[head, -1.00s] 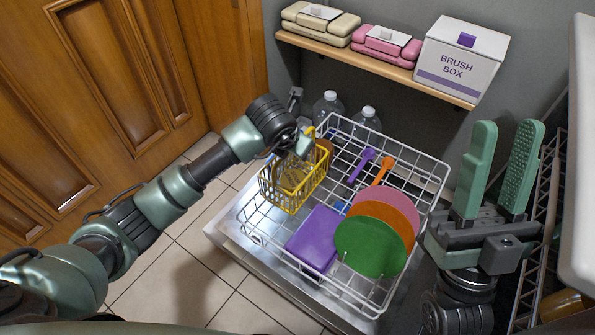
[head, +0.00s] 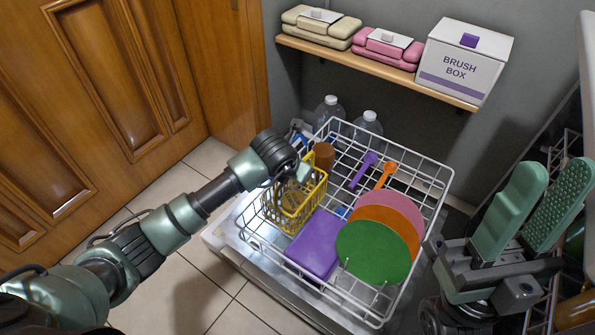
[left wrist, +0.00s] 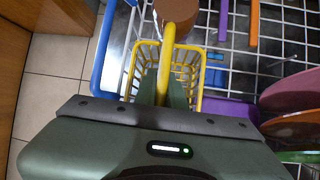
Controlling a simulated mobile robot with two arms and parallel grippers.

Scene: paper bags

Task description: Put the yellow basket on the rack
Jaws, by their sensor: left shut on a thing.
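The yellow basket (head: 288,211) is in the left part of the white wire rack (head: 436,182), beside the purple block-like item. My left gripper (head: 302,172) is at the top of the basket, and its fingers are largely hidden in the head view. In the left wrist view, the left gripper (left wrist: 162,88) is shut on the handle of the yellow basket (left wrist: 196,97), which hangs upright. I cannot tell whether the basket's bottom touches the rack. My right gripper (head: 520,205) is open and empty, right of the rack.
The rack holds a purple item (head: 316,243), green (head: 373,252), orange and pink discs, a brown cup (head: 324,156), a purple spoon (head: 362,171) and an orange spoon (head: 385,174). Bottles stand behind. A wall shelf (head: 375,69) carries cases and a brush box (head: 460,60).

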